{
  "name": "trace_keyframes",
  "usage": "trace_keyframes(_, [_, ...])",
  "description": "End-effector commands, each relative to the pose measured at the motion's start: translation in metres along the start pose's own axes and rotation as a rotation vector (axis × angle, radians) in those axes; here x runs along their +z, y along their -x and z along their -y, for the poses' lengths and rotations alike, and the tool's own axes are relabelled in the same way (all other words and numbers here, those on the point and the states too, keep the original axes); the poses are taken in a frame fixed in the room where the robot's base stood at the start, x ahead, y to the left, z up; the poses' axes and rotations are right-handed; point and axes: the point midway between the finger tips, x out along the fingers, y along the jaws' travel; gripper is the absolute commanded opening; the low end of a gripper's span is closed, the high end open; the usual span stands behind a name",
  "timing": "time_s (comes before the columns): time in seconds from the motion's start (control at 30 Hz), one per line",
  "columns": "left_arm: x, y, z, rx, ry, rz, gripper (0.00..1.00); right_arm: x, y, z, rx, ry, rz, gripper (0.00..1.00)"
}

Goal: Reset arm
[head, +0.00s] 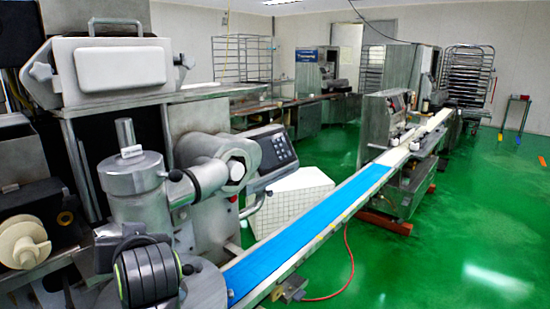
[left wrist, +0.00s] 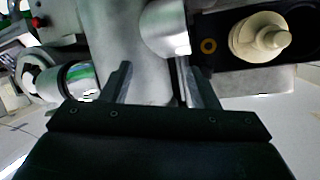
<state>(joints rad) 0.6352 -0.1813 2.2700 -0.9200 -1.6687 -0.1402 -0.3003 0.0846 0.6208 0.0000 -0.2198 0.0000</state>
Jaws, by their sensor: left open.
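My left gripper (left wrist: 155,82) shows in the left wrist view with its two dark fingers apart and nothing between them. Beyond the fingers is the grey metal body of the encrusting machine (left wrist: 118,35), with a pale cylinder (left wrist: 165,28) near the right fingertip; I cannot tell the exact gap. In the head view the encrusting machine (head: 195,120) fills the left side.
A cream stepped knob (head: 22,243) is at the machine's left; a similar one shows in the left wrist view (left wrist: 262,38). A blue conveyor belt (head: 310,215) runs to the back right. Green floor (head: 470,220) is open at right.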

Motion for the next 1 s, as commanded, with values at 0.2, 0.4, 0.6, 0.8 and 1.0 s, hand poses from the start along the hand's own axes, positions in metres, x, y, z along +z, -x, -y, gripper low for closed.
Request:
trace_keyframes(0.2, [0.107,-0.029,0.004,0.085,-0.105,0.139,0.55,0.0,0.0,0.001,-0.001,0.0,0.001,0.46])
trace_keyframes(0.4, [0.206,-0.031,0.017,0.178,-0.182,0.282,0.55,0.0,0.0,0.003,-0.004,-0.002,0.001,0.46])
trace_keyframes(0.6, [0.301,-0.008,0.04,0.277,-0.24,0.443,0.55,0.001,0.0,0.007,-0.009,-0.004,0.001,0.46])
trace_keyframes(0.8, [0.373,0.029,0.064,0.366,-0.27,0.595,0.55,0.001,0.0,0.007,-0.009,-0.004,0.001,0.46])
trace_keyframes(1.0, [0.419,0.066,0.085,0.431,-0.281,0.715,0.55,0.001,0.0,0.007,-0.008,-0.004,0.001,0.46])
